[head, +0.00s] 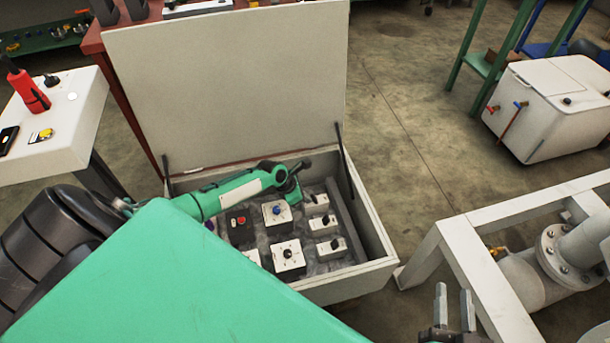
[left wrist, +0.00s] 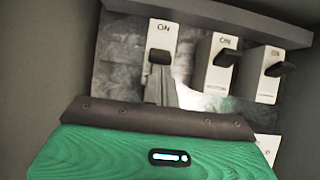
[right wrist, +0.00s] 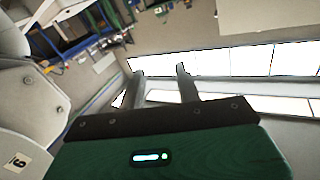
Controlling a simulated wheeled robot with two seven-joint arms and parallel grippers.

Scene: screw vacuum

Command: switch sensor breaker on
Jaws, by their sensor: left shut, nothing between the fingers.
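Three white breakers with black levers stand in a row inside the open box (head: 383,262). In the left wrist view, they are the left breaker (left wrist: 162,36), middle breaker (left wrist: 205,72) and right breaker (left wrist: 250,82), each marked ON at its top. No readable name shows which is the sensor breaker. My left gripper (head: 296,180) is over the box; in the left wrist view its shut fingers (left wrist: 162,82) are at the left breaker, just below its lever (left wrist: 160,57). I cannot tell whether they touch. My right gripper (head: 454,292) is open and empty, outside the box; it also shows in the right wrist view (right wrist: 160,72).
The box lid (head: 230,85) stands raised behind. Other switch blocks, including a blue-knob one (head: 277,213) and a black-knob one (head: 288,256), sit left of the breakers. A white pipe frame (head: 470,245) stands to the right, with open floor (head: 400,120) behind.

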